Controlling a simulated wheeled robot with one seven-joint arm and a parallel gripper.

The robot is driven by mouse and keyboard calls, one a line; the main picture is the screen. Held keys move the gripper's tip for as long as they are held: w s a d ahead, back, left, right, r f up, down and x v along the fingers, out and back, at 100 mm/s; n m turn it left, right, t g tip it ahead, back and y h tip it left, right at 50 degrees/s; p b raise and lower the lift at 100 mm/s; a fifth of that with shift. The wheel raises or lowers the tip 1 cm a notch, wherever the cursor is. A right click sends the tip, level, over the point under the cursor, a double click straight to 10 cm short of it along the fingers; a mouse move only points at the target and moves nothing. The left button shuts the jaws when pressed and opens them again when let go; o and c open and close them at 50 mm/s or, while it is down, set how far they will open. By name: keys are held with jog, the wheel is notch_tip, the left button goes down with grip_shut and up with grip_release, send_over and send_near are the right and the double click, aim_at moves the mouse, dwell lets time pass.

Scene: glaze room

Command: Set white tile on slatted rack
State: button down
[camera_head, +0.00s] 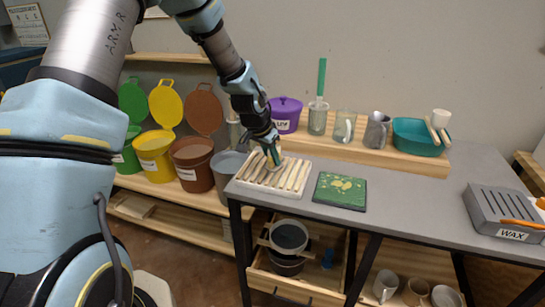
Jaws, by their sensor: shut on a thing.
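The slatted rack (293,187), pale with parallel slats, lies at the left end of the grey table. My gripper (273,163) points down over the back middle of the rack. It is shut on a small pale thing, which looks like the white tile (275,168), right at or just above the slats. The tile is small in view and partly hidden by the fingers. I cannot tell whether it touches the slats.
A wooden shelf (385,156) behind carries a purple pot (286,115), several cups and a teal tub (417,138). A grey WAX box (505,212) sits right. The table middle is clear.

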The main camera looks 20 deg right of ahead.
jog(key=shift+f, duration=0.2)
jog(key=c, duration=0.8)
grip_release()
